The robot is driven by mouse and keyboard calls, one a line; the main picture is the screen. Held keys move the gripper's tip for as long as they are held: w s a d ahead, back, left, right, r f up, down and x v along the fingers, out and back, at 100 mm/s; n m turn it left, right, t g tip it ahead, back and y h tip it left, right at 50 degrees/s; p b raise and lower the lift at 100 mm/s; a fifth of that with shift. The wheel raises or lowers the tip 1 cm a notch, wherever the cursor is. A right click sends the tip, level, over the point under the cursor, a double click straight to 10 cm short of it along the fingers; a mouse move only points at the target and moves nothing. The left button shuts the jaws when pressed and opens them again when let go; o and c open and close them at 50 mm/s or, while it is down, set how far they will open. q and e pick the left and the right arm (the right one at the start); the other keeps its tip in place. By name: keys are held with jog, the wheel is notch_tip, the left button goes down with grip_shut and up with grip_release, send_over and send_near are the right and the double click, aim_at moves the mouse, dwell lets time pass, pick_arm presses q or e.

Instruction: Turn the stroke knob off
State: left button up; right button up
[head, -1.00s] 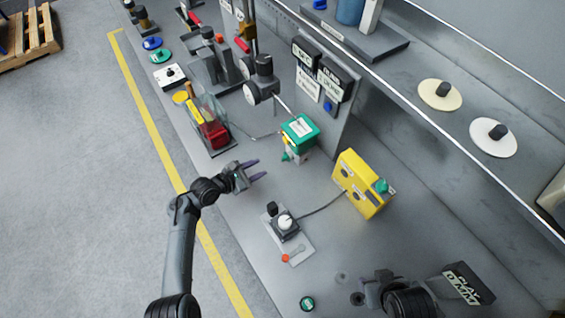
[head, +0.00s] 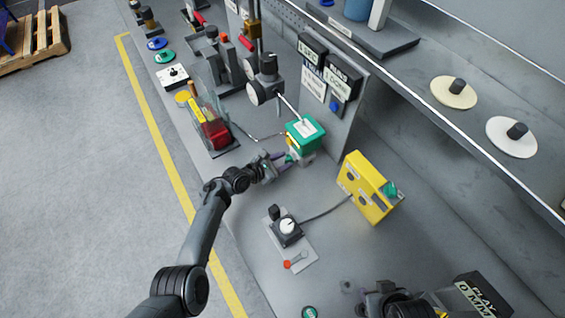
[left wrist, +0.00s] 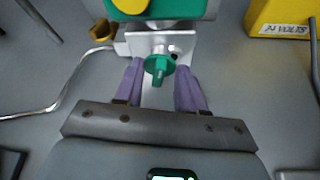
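A green-topped valve actuator (head: 304,135) stands at the middle of the bench, below a panel with lettered signs. A small green knob (left wrist: 158,66) sticks out of its front, below the green housing (left wrist: 165,8) in the left wrist view. I cannot read any label naming it the stroke knob. My left gripper (head: 284,161) is at the actuator's front. Its purple fingers (left wrist: 160,82) are open, one on each side of the green knob, with gaps showing. My right arm's dark end (head: 385,302) shows at the bottom edge; its fingers cannot be made out.
A yellow box (head: 367,188) with a green knob stands right of the actuator. A cable joins it to a small plate with a white dial (head: 287,226). A red-and-yellow device (head: 211,122) stands to the left. A shelf edge runs along the right.

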pick_arm(q)
grip_shut()
dwell(0.3)
